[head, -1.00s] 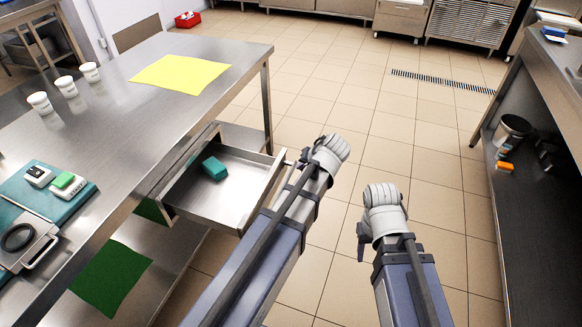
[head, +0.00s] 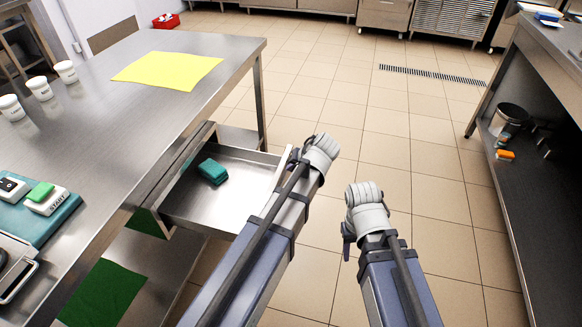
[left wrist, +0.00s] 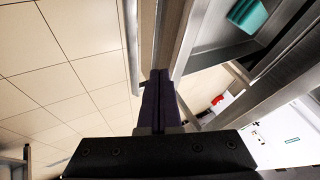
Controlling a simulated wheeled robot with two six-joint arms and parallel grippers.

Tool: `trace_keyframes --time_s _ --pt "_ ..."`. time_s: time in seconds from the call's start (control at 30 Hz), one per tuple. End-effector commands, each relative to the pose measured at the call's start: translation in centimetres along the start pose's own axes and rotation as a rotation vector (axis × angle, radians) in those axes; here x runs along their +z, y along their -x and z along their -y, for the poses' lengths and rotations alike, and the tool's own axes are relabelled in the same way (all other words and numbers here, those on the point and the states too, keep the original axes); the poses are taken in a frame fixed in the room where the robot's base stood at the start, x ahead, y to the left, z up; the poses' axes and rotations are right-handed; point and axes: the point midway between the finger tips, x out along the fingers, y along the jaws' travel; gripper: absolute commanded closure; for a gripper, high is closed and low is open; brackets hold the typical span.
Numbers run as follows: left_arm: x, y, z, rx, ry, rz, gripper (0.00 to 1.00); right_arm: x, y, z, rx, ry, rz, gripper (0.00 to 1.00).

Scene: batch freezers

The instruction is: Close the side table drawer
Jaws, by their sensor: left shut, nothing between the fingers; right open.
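The side table drawer (head: 238,197) is pulled out from the steel table, with a teal block (head: 212,171) lying inside. My left gripper (head: 294,157) is shut and empty, at the outer face of the drawer's front near its far corner. In the left wrist view its closed fingers (left wrist: 160,100) lie against or very close to the drawer front (left wrist: 182,45); I cannot tell if they touch. The teal block also shows there (left wrist: 248,14). My right gripper (head: 347,240) is open and empty over the floor, to the right of the drawer; its fingers are mostly hidden by the wrist.
The steel table (head: 120,130) bears a yellow sheet (head: 168,68), white cups (head: 40,88) and a teal mat with devices (head: 60,215). A green sheet (head: 102,292) lies on the lower shelf. Another steel table (head: 535,150) stands at the right. Tiled floor between is clear.

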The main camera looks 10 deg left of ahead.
Motion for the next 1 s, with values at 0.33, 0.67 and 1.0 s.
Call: trace_keyframes --time_s 0.33,0.67,1.0 --pt "0.1 0.2 -0.1 0.001 -0.001 0.0 1.0 0.0 0.0 0.0 0.0 -0.001 0.0 0.5" --pt "0.2 -0.5 1.3 -0.001 0.003 0.002 1.0 0.0 0.0 0.0 0.0 -0.001 0.0 0.5" --pt "0.2 -4.3 8.4 -0.004 0.006 0.003 1.0 0.0 0.0 0.0 0.0 -0.001 0.0 0.5"
